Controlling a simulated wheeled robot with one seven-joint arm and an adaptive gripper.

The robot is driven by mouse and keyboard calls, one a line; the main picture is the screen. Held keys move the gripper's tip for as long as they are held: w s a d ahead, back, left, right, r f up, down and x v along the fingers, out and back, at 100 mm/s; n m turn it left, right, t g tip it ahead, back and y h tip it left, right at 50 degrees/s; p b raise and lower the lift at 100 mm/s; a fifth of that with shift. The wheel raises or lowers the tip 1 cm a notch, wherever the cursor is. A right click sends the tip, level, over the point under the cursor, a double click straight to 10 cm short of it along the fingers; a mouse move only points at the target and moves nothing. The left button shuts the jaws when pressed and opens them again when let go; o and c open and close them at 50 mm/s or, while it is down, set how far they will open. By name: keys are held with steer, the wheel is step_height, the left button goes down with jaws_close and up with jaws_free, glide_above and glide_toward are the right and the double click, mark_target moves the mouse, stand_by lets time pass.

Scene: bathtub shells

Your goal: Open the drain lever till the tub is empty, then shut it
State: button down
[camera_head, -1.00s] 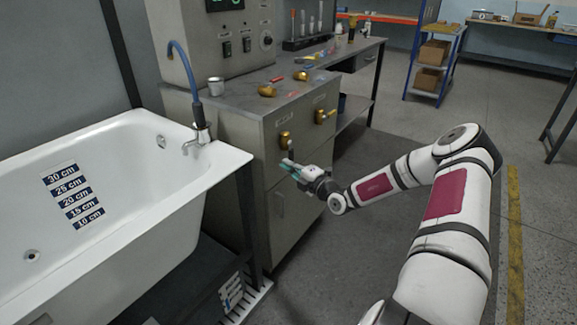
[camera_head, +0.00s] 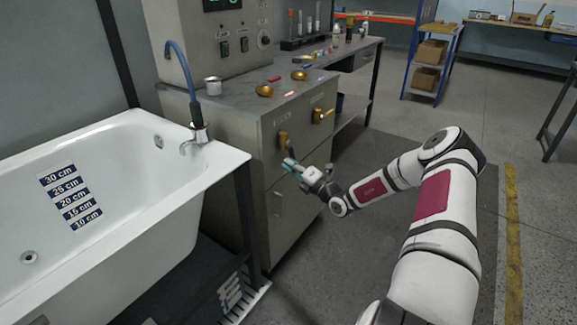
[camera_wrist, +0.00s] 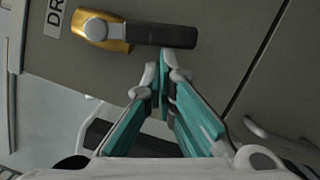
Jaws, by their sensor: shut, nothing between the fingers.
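The drain lever (camera_head: 283,140) is on the upper front of the grey cabinet, below a label. It has a brass hub and a dark handle (camera_wrist: 165,36) pointing down from the hub. In the wrist view its label begins "DR"; the rest is cut off. My gripper (camera_head: 287,162) is shut and empty, with its fingertips (camera_wrist: 160,58) right by the handle's lower part. I cannot tell whether they touch it. The white tub (camera_head: 110,160) stands at left, with a depth scale (camera_head: 70,197) and a drain hole (camera_head: 29,257). I see no clear water in it.
A second brass lever (camera_head: 322,115) sits to the right on the same cabinet (camera_head: 300,205). A blue hose and tap (camera_head: 197,137) stand over the tub's end. Brass parts and a metal cup (camera_head: 212,86) lie on the cabinet top. The floor at right is clear.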

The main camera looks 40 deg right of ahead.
steer(key=w+d+r+n+y+b, duration=0.2)
steer(key=d+n+y+b, duration=0.2)
steer(key=n, duration=1.3)
steer(key=shift+w+d+r+t+y+b, duration=0.4)
steer(key=shift+d+b, duration=0.7)
steer(key=shift+d, duration=0.55)
steer(key=s+d+f+m+b, duration=0.1)
steer(key=s+d+f+b, duration=0.1)
steer(key=s+f+b, duration=0.2)
steer(key=s+f, duration=0.3)
steer(key=s, duration=0.2)
steer(key=shift+d, duration=0.25)
